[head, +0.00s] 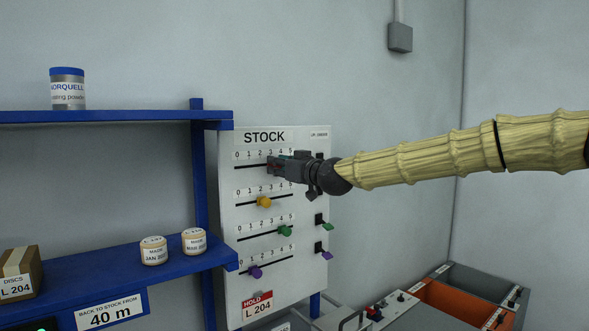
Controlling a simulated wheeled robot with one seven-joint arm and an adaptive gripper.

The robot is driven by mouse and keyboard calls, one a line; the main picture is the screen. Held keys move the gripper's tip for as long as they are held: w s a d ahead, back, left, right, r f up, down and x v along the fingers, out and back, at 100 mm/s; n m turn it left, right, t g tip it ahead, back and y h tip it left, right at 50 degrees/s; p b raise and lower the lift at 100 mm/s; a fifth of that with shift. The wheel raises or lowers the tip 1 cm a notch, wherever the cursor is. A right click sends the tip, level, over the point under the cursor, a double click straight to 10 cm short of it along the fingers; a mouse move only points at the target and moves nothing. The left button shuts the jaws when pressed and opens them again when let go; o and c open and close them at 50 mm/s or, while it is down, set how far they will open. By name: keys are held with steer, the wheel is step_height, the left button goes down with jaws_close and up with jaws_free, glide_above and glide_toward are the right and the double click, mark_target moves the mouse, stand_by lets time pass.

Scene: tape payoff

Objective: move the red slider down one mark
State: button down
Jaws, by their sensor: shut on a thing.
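The white STOCK board (264,137) stands upright at the middle of the head view, with several horizontal scales numbered from 0 up. My gripper (272,166) is at the top scale, shut on the red slider, around mark 3 as far as I can see. The jaws hide nearly all of the slider, so its exact mark cannot be told. Lower down are a yellow slider (264,201) near mark 2, a green slider (285,231) toward the high end, and a purple slider (254,271) near the low end.
Blue shelves (110,116) stand left of the board, holding a tin (67,90), small jars (153,251) and a box (20,275). Green and purple knobs jut from the board's right side. An orange bin (452,303) and a grey one stand at lower right.

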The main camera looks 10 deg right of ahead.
steer(key=c, duration=1.2)
jaws_free()
steer(key=shift+s, duration=0.1)
steer(key=v, duration=1.2)
steer(key=shift+d, duration=0.1)
